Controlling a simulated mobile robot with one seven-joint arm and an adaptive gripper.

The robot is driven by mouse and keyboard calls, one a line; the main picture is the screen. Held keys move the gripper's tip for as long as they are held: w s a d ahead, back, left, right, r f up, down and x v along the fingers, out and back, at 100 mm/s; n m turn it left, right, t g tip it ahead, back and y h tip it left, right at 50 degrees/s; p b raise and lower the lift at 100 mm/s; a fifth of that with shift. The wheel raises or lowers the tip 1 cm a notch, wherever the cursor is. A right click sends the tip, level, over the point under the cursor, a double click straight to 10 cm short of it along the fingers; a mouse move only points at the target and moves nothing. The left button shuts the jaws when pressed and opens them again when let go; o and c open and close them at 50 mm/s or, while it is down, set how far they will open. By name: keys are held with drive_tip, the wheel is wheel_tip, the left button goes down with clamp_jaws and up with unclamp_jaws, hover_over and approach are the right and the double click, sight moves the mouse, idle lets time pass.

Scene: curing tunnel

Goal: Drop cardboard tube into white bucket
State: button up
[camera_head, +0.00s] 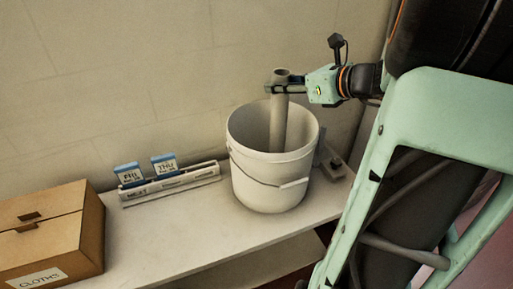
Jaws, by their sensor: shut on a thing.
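The cardboard tube (279,122) is a grey-brown, hollow cylinder, held upright. My gripper (281,87) is shut around the tube near its top end and reaches in from the right. The white bucket (265,185) stands on the shelf with its wire handle hanging at the front. The tube's lower part is inside the bucket's mouth, below the rim line. The tube's bottom end is hidden by the bucket's front wall, so I cannot tell whether it touches the floor of the bucket.
A cardboard box (78,225) labelled "CLOTHS" stands at the left on the shelf (165,240). A low rack (170,187) with two blue-topped cards stands left of the bucket. A small grey object (333,165) lies behind the bucket at right. The wall is close behind.

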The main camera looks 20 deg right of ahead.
drive_tip(key=shift+f, duration=0.3)
drive_tip(key=o, duration=1.2)
drive_tip(key=v, duration=1.2)
